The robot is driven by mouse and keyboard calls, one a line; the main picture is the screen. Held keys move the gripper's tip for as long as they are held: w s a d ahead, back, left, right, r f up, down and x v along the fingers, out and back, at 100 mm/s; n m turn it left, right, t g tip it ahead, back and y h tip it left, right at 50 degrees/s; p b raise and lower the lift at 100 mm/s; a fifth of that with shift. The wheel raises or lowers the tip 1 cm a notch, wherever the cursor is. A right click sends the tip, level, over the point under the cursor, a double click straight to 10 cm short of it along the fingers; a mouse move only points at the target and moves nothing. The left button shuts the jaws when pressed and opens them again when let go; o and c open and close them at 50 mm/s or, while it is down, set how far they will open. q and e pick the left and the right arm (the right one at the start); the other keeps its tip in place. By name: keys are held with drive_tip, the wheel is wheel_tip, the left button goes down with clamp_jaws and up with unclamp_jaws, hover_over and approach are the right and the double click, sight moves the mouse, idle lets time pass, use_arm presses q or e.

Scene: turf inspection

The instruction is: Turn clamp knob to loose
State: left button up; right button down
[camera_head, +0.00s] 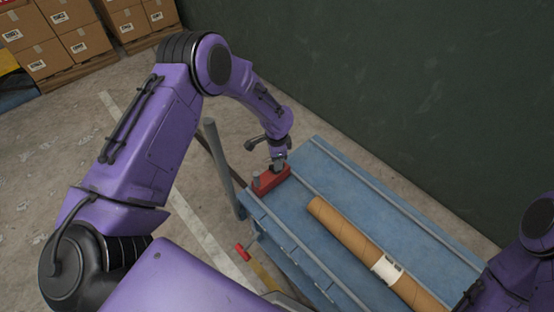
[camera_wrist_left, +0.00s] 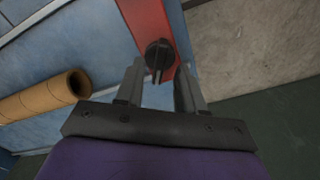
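The clamp is a red block (camera_head: 270,179) at the far left corner of the blue table. In the left wrist view, its red body (camera_wrist_left: 146,18) carries a round black knob (camera_wrist_left: 160,55) with a raised grip bar. My left gripper (camera_head: 279,163) is over the clamp in the head view. In the left wrist view, the left gripper's two fingers (camera_wrist_left: 160,84) are apart, with the knob just beyond and between their tips. I cannot tell whether either finger touches it. My right arm shows only at the right edge of the head view; its gripper is out of view.
A brown cardboard tube (camera_head: 345,236) with a white label (camera_head: 387,269) lies on the blue table (camera_head: 330,180), between raised rails. A grey post (camera_head: 222,165) stands beside the table's left end. A dark green wall (camera_head: 400,90) runs behind. Boxes are stacked at upper left.

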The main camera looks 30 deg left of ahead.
use_arm(q)
wheel_tip(320, 180, up, 9)
drive_tip(key=p, duration=0.6)
drive_tip(key=shift+f, duration=0.2)
drive_tip(key=shift+f, duration=0.15)
